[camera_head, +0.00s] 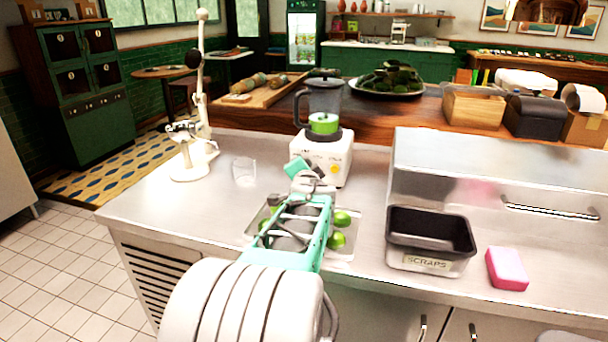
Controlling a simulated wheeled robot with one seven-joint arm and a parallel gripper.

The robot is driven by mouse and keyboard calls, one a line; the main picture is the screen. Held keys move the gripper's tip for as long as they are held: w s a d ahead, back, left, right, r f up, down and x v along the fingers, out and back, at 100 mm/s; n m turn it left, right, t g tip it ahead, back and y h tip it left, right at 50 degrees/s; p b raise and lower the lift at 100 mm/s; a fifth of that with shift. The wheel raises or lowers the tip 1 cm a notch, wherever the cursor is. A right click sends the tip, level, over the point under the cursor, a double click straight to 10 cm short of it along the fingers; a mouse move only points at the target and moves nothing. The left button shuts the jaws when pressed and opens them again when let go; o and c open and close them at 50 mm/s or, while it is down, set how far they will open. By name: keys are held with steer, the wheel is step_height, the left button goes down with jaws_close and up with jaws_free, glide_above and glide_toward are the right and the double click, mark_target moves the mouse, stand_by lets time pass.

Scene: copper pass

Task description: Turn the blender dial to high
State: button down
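The blender stands on the steel counter, with a dark lidded jug (326,97) on a cream base (338,152). A bright green band shows at the foot of the jug. My gripper (308,176) is in front of the lower left of the base, and its tip overlaps the base in the picture. I cannot tell whether it touches. The dial is not clearly visible; small yellow marks show on the front of the base. The fingers are small and partly overlapped, so their opening is unclear.
Under my arm is a shallow tray (346,252) with green limes (338,240). A black scraps bin (428,262) and a pink sponge (507,268) are to the right. A clear glass (244,171) and a white stand (190,168) are to the left.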

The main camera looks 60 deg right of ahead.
stand_by(0.3)
steer(key=c, duration=1)
jaws_free()
steer(key=v, duration=0.8)
steer(key=shift+d, duration=0.1)
